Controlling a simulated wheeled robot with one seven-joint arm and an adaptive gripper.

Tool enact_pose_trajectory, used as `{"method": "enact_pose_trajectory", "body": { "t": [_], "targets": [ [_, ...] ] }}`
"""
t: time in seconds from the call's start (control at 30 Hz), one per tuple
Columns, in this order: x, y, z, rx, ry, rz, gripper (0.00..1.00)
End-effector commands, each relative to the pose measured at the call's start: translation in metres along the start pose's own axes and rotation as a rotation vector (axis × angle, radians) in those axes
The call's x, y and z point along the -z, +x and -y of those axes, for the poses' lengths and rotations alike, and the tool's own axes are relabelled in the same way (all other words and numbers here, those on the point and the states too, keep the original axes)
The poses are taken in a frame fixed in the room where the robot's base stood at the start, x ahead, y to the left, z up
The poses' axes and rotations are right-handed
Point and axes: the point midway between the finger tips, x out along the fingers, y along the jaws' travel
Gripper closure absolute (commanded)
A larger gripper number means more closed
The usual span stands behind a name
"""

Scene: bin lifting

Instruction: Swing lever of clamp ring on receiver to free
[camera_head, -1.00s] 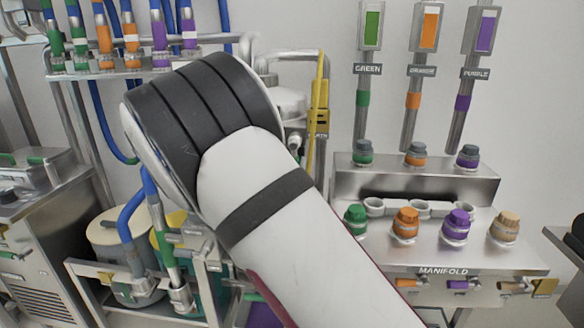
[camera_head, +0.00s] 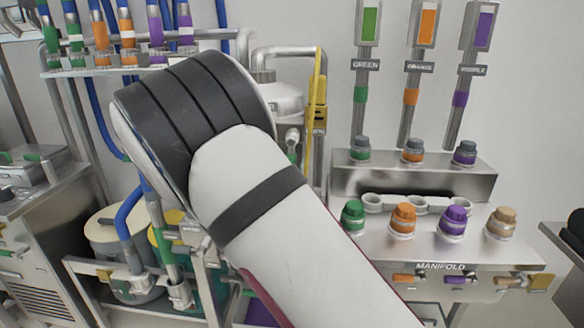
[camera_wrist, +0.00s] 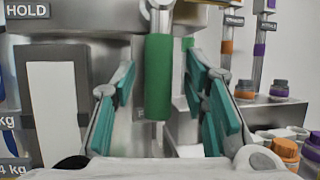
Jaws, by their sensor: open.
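A green lever grip (camera_wrist: 158,78) hangs upright in the middle of the wrist view, in front of a grey metal vessel body. My gripper (camera_wrist: 160,66) is open, with one teal-padded finger on each side of the grip. I see gaps on both sides, so neither finger clearly touches it. In the head view my arm hides my gripper and the lever. A pale rounded vessel top (camera_head: 282,98), perhaps the receiver, shows behind my arm. The clamp ring cannot be made out clearly.
A panel marked HOLD (camera_wrist: 27,10) and a white strip with kg labels stand left of my gripper. The manifold (camera_head: 442,267) with coloured caps is to the right. A yellow upright part (camera_head: 317,100) stands close behind my arm. A hose rack (camera_head: 140,68) is at the left.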

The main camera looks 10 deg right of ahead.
Motion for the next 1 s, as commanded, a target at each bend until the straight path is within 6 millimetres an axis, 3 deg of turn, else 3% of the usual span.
{"method": "enact_pose_trajectory", "body": {
  "t": [0.5, 0.7, 1.0],
  "targets": [
    [0.001, -0.095, -0.001, -0.004, -0.003, -0.001, 0.60],
    [0.001, -0.110, 0.000, -0.002, -0.003, -0.001, 0.60],
    [0.000, -0.111, 0.000, -0.001, -0.002, 0.000, 0.60]
  ]
}}
